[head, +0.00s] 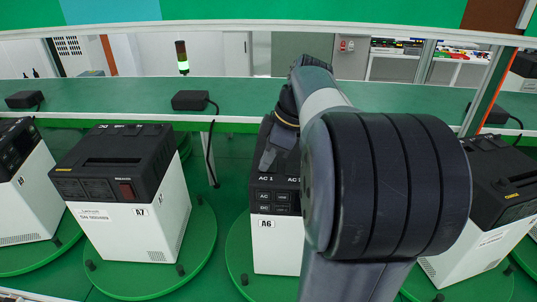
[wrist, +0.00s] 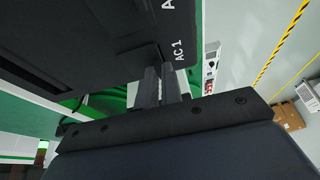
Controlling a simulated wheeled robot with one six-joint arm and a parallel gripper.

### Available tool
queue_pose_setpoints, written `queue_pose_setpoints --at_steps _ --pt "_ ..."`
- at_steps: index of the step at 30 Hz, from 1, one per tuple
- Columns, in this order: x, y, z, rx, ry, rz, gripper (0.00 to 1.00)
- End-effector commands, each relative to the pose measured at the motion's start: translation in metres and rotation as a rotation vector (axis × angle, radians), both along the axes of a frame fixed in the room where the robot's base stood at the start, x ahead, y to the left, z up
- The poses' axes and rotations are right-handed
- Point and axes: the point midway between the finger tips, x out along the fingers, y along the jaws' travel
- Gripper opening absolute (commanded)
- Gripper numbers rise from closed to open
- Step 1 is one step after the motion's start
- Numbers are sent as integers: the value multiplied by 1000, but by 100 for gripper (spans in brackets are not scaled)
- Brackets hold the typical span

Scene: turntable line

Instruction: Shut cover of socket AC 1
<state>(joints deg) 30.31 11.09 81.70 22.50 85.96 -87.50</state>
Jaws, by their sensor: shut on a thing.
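The unit A6 (head: 277,246), a white box with a black top, stands on a green turntable, partly hidden behind my arm. Its AC 1 label (head: 265,178) shows at the front edge of the black top, above small dark covers on the front. In the wrist view the AC 1 label (wrist: 178,50) is right beside my gripper (wrist: 163,72). The two fingers are close together, shut on the cover of socket AC 1 at the edge of the black housing. The cover itself is mostly hidden by the fingers, so its angle cannot be told.
Unit A7 (head: 139,232) stands on its own turntable to the left, and another unit (head: 490,250) stands to the right, close to my arm. A green bench (head: 100,98) behind carries black power adapters (head: 190,100) with hanging cables.

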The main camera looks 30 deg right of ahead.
Motion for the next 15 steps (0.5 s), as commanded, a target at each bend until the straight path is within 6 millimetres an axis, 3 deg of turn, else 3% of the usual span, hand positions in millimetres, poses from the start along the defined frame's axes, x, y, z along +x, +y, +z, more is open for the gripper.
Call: queue_pose_setpoints --at_steps 13,15 --pt "-11 7 0 2 3 2 0" --pt "-11 8 0 3 4 2 11"
